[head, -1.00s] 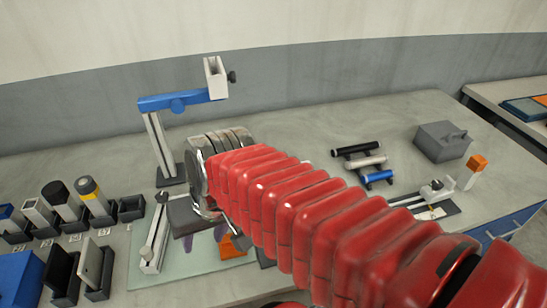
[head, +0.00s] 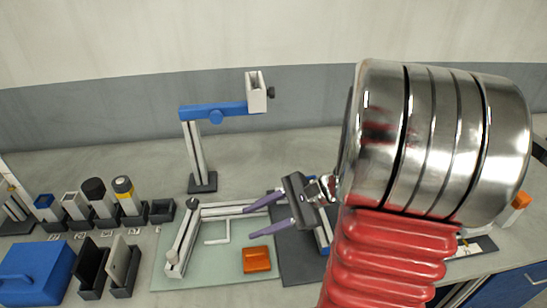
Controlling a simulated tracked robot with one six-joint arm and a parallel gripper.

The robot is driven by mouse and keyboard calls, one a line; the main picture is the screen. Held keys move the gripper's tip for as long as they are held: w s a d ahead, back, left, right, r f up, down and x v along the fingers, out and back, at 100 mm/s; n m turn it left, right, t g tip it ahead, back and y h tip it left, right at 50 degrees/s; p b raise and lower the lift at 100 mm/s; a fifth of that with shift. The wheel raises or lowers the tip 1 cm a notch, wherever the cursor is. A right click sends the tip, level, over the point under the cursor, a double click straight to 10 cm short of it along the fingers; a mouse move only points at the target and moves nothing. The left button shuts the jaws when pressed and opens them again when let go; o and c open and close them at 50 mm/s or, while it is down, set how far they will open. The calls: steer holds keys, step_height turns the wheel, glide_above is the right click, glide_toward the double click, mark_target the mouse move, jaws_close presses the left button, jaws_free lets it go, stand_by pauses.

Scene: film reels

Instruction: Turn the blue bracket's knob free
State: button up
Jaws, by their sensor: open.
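A blue bracket (head: 235,107) sits on top of an upright grey post (head: 195,150) with a dark foot.
An orange block (head: 256,259) and a pale frame (head: 185,238) lie on a greenish mat (head: 205,275). Dark holders with several canisters (head: 95,192) stand left, near a blue box (head: 36,272). My arm hides much of the table's right side.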

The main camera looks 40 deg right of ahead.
steer(key=s+d+f+m+t+h, duration=0.1)
steer(key=d+m+t+h, duration=0.1)
steer(key=d+m, duration=0.3)
steer(key=s+d+f+m+t+h, duration=0.2)
steer(key=d+m+t, duration=0.3)
steer(key=d, duration=0.7)
steer(key=s+d+f+m+t+h, duration=0.1)
steer(key=d+m+t+h, duration=0.2)
steer(key=d, duration=0.5)
steer(key=shift+s+d+f+m+t, duration=0.15)
steer(key=shift+s+m+t, duration=0.1)
steer(key=shift+m, duration=0.3)
steer(key=shift+s+f+m+t, duration=0.15)
steer(key=shift+m+t, duration=0.1)
steer(key=shift+m, duration=0.3)
steer(key=shift+w, duration=0.1)
steer(key=w, duration=0.4)
steer(key=w+a, duration=0.1)
steer(key=w, duration=0.4)
steer(key=w+a, duration=0.1)
steer(key=w, duration=0.3)
steer(key=shift+w, duration=0.3)
steer(key=shift+c, duration=0.7)
